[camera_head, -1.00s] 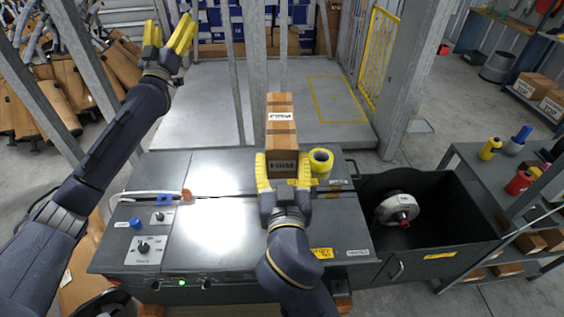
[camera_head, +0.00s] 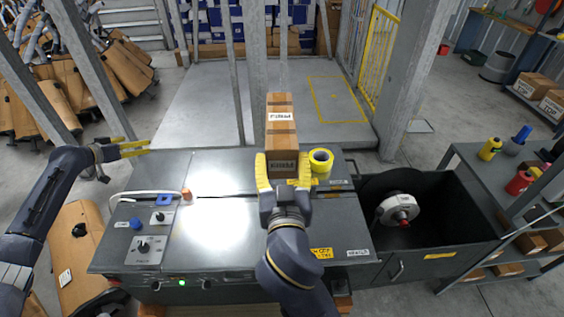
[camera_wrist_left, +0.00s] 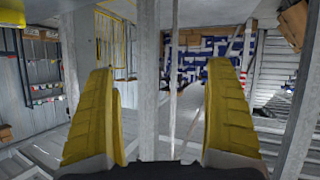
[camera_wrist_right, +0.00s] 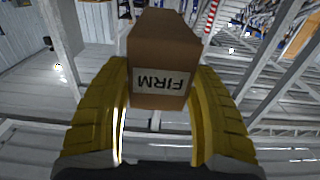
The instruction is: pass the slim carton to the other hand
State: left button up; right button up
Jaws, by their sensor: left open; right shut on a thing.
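The slim carton (camera_head: 281,126) is a brown box with a white label, held upright over the grey workbench in the head view. My right gripper (camera_head: 283,170) is shut on its lower part, with yellow fingers on either side. In the right wrist view the carton (camera_wrist_right: 160,50) stands between the fingers (camera_wrist_right: 158,110), its label reading "FIRM" upside down. My left gripper (camera_head: 135,148) is open and empty at the left, beyond the bench's left back corner and well apart from the carton. The left wrist view shows its two fingers (camera_wrist_left: 162,115) spread with nothing between them.
The grey workbench (camera_head: 215,265) has a control panel at its left. A yellow tape roll (camera_head: 320,158) lies just right of the carton. A black bin (camera_head: 450,215) holds a white reel (camera_head: 398,208). Metal posts (camera_head: 243,60) stand behind the bench.

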pick_arm(q)
jog(key=s+a+f+n+g+y, duration=0.2)
jog(key=s+a+f+g, duration=0.2)
jog(key=s+a+f, duration=0.7)
jog(key=s+a+f+n+g+y, duration=0.2)
jog(key=s+a+f+g, duration=0.3)
jog(key=s+a+f, duration=0.5)
jog(key=s+d+f+n+g+y, duration=0.1)
jog(key=s+f+g, duration=0.1)
jog(key=s+f, duration=0.85)
jog(key=s+d+f+n+g+y, duration=0.1)
jog(key=s+d+f+n+g, duration=0.1)
jog(key=s+f, duration=0.85)
jog(key=s+d+f+m, duration=0.3)
jog(key=s+d+f, duration=1.2)
jog(key=s+d+f+m+t, duration=0.1)
jog(key=s+d, duration=0.3)
jog(key=d, duration=0.6)
jog(key=s+d+f+m+h, duration=0.1)
jog(key=s+d+f, duration=0.3)
jog(key=d, duration=0.6)
jog(key=s+d+f+m+t+h, duration=0.1)
jog(key=s+d+f+m, duration=0.2)
jog(key=s+d, duration=0.3)
jog(key=d, duration=0.4)
jog(key=shift+d+t, duration=0.25)
jog(key=shift+t, duration=0.05)
jog(key=shift+f, duration=0.1)
